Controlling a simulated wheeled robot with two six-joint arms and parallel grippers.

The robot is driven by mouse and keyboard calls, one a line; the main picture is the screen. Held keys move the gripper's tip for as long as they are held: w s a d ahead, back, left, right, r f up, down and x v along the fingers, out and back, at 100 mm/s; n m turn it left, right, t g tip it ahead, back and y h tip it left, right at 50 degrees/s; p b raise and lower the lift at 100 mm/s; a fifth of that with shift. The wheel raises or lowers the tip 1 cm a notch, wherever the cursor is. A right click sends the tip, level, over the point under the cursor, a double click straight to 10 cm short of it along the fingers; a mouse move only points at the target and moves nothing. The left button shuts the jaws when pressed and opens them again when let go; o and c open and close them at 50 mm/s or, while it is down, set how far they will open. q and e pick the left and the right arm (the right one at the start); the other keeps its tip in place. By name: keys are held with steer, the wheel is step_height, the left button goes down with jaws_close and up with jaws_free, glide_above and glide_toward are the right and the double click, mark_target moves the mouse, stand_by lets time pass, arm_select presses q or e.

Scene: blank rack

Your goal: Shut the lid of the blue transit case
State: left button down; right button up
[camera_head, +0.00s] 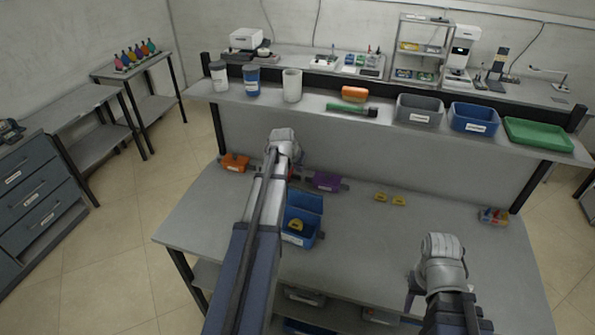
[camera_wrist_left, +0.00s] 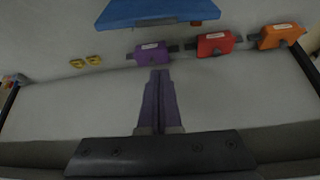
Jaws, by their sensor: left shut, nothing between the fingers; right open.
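The blue transit case (camera_head: 298,236) stands on the workbench with its lid (camera_head: 304,202) raised at the far side. A yellow item (camera_head: 296,225) lies inside it. In the left wrist view the blue lid (camera_wrist_left: 158,12) shows at the top. My left arm reaches over the bench past the case's left side and hides part of it. My left gripper (camera_wrist_left: 160,72) is shut and empty, its fingers apart from the lid, with a purple block (camera_wrist_left: 152,52) between them in the picture. My right gripper (camera_head: 412,297) is open, right of the case near the front, and partly hidden by its wrist.
An orange block (camera_head: 234,162), a red block (camera_wrist_left: 215,44) and the purple block (camera_head: 326,181) line the bench's far side. Two yellow pieces (camera_head: 390,199) lie right of them. A raised shelf (camera_head: 330,104) with cups and bins runs behind.

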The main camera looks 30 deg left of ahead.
mark_target(298, 189)
arm_select(q)
step_height(298, 189, down, 7)
steer(key=b, duration=0.6)
steer(key=shift+s, duration=0.2)
steer(key=shift+w, duration=0.1)
